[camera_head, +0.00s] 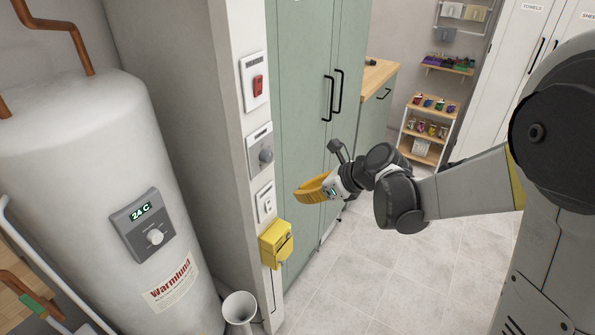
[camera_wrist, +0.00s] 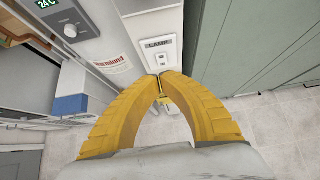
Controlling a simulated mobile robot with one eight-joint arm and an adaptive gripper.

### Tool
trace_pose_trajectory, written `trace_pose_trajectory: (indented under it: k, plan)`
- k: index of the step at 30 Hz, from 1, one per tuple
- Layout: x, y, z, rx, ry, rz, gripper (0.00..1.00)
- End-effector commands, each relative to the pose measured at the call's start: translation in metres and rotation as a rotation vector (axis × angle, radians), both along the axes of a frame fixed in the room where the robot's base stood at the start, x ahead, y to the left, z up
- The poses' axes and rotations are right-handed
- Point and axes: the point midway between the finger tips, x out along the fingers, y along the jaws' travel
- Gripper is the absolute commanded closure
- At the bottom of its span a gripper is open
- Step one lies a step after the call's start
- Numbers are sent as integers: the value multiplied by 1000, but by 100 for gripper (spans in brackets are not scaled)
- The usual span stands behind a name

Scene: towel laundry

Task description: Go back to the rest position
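My gripper (camera_head: 300,196) has yellow fingers and is at the end of my arm, in the middle of the head view. It hangs in the air in front of the wall panels and green cabinet doors. In the wrist view my gripper (camera_wrist: 161,76) has its two curved yellow fingers brought together at the tips, with nothing seen held between them. A white switch plate labelled LAMP (camera_wrist: 158,44) shows just beyond the fingertips; I cannot tell whether they touch it.
A white water heater (camera_head: 85,190) with a 24 C display stands left. The wall post carries a red switch (camera_head: 258,86), a dial (camera_head: 262,152) and a yellow box (camera_head: 276,244). Green cabinets (camera_head: 310,100) stand behind my gripper.

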Motion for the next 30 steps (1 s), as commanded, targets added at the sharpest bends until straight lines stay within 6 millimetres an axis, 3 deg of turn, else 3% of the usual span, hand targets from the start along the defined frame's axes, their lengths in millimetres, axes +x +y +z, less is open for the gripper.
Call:
trace_pose_trajectory:
  k: [5, 8, 15, 24, 30]
  plan:
    - [-5, -2, 4, -34, -25, 24, 100]
    - [-20, -8, 15, -149, -107, 110, 100]
    - [-95, -42, 50, -689, -437, 571, 100]
    - [-193, -94, 64, -1336, -716, 1317, 100]
    - [-226, -115, 61, -1550, -773, 1657, 100]
